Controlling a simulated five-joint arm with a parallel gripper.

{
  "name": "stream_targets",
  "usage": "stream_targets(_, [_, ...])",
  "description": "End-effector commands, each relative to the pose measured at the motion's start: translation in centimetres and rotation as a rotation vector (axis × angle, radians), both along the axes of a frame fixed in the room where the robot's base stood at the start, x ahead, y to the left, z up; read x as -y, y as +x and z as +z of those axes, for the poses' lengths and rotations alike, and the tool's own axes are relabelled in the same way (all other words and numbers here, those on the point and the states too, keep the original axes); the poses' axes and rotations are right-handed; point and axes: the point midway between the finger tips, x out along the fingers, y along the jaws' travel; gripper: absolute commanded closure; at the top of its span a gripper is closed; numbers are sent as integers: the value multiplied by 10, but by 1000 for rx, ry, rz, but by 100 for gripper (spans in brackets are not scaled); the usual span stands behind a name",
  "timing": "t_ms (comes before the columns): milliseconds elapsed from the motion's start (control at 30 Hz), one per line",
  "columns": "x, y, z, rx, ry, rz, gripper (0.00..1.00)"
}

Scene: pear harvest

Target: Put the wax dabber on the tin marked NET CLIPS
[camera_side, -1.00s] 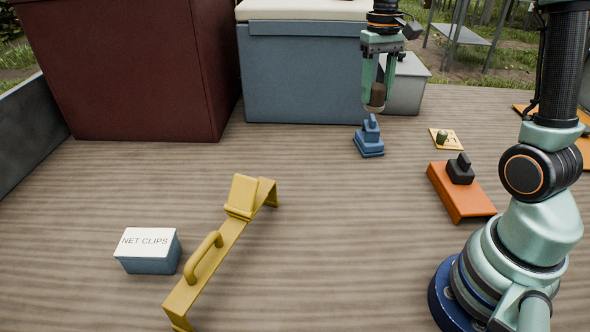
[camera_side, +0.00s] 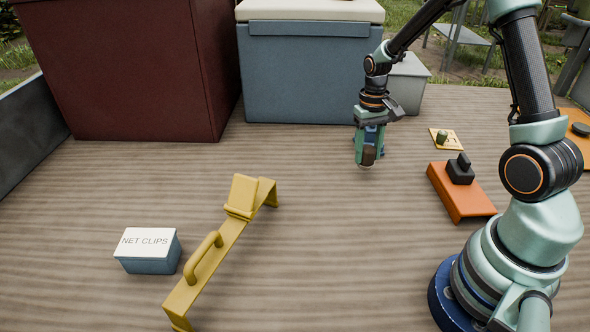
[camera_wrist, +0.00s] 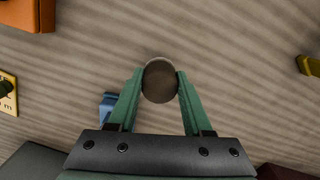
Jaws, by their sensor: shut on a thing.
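The wax dabber (camera_side: 369,156), a brown cylinder with a paler rim at its lower end, is held between the fingers of my gripper (camera_side: 368,153). In the wrist view the round end of the dabber (camera_wrist: 160,80) shows between the two green fingertips (camera_wrist: 159,84). The fingers are shut on it, and it hangs above the table. The tin marked NET CLIPS (camera_side: 149,253), blue with a white lid, stands at the lower left of the side view, well left of my gripper. Its lid looks bare.
A yellow bracket with a handle (camera_side: 222,245) stands between tin and gripper. A blue block (camera_wrist: 107,106) is mostly hidden behind my gripper in the side view. An orange stand (camera_side: 455,195) and yellow plate (camera_side: 446,140) lie right. A blue cooler (camera_side: 306,80) and dark red box (camera_side: 140,75) stand behind.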

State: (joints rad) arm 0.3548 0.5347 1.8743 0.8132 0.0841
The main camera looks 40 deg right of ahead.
Motion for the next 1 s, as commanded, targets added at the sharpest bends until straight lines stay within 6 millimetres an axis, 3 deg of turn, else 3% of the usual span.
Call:
stream_targets(200, [0, 0, -28, -3, 1, 0, 100])
stream_targets(633, [0, 0, -34, -2, 1, 0, 100])
stream_targets(667, [0, 0, -33, -1, 0, 0, 39])
stream_targets(700, [0, 0, -33, -1, 0, 0, 23])
stream_targets(1000, [0, 0, -33, -1, 0, 0, 20])
